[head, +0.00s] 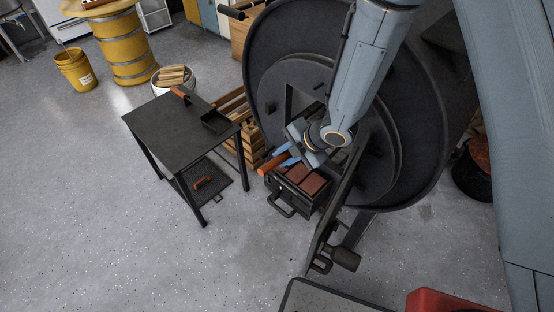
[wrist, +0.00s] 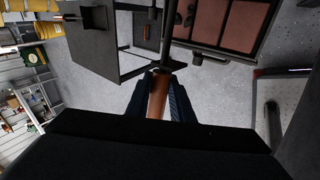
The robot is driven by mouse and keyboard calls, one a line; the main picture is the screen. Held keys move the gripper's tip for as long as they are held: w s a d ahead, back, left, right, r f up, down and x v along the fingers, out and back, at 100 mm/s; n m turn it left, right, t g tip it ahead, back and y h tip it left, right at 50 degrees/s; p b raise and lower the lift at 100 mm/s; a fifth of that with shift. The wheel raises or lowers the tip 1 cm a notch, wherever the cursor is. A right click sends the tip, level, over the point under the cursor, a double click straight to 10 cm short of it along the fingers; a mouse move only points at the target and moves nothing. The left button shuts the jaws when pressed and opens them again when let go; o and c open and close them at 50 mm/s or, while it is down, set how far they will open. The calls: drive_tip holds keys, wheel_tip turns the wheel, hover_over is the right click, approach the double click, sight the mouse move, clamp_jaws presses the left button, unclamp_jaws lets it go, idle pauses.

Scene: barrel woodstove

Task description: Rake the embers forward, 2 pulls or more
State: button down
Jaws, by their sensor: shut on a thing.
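My gripper (head: 284,156) is shut on the orange-brown wooden handle (head: 272,163) of a tool, in front of the barrel stove (head: 262,60). In the wrist view the handle (wrist: 157,97) sits between my gripper's two dark fingers (wrist: 160,84), and a dark metal shaft (wrist: 171,35) runs from it toward the top edge. The tool's head is hidden in both views. The stove's mouth (head: 300,100) is open but partly covered by my arm. I see no embers. Below the mouth is a dark tray with reddish-brown slabs (head: 303,178), also in the wrist view (wrist: 245,25).
A dark metal table (head: 170,130) stands left, bearing a shovel-like pan (head: 215,121); an orange-handled item (head: 203,182) lies on its lower shelf. The stove door (head: 328,230) swings out at front.

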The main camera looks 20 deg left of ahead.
sight(272, 164)
drive_tip(key=shift+w+d+p, duration=0.2)
drive_tip(key=shift+w+d, duration=0.1)
drive_tip(key=shift+w, duration=0.4)
drive_tip(key=shift+w+d+p, duration=0.2)
drive_tip(key=shift+w+d, duration=0.05)
drive_tip(key=shift+w, duration=0.4)
drive_tip(key=shift+w+d+p, duration=0.2)
drive_tip(key=shift+w+d, duration=0.1)
drive_tip(key=shift+w, duration=0.4)
wheel_tip(272, 164, down, 5)
drive_tip(key=b, duration=0.4)
drive_tip(key=shift+s+a+b, duration=1.15)
drive_tip(key=shift+s+a, duration=0.6)
drive_tip(key=shift+s, duration=2.4)
drive_tip(key=shift+s+a+r+p, duration=0.1)
drive_tip(key=shift+s+r+p, duration=0.15)
drive_tip(key=shift+r+p, duration=1.05)
drive_tip(key=shift+s+a+r+p, duration=0.1)
drive_tip(key=shift+s+r+p, duration=0.1)
drive_tip(key=shift+r+p, duration=1.05)
drive_tip(key=shift+s+r+b, duration=0.1)
drive_tip(key=shift+r+b, duration=0.3)
drive_tip(key=shift+b, duration=0.05)
drive_tip(key=s+a, duration=0.4)
drive_tip(key=s, duration=0.6)
drive_tip(key=s+a+r+b, duration=0.1)
drive_tip(key=s+a, duration=0.3)
drive_tip(key=s, duration=0.7)
drive_tip(key=shift+a, duration=0.35)
drive_tip(key=shift+s, duration=0.1)
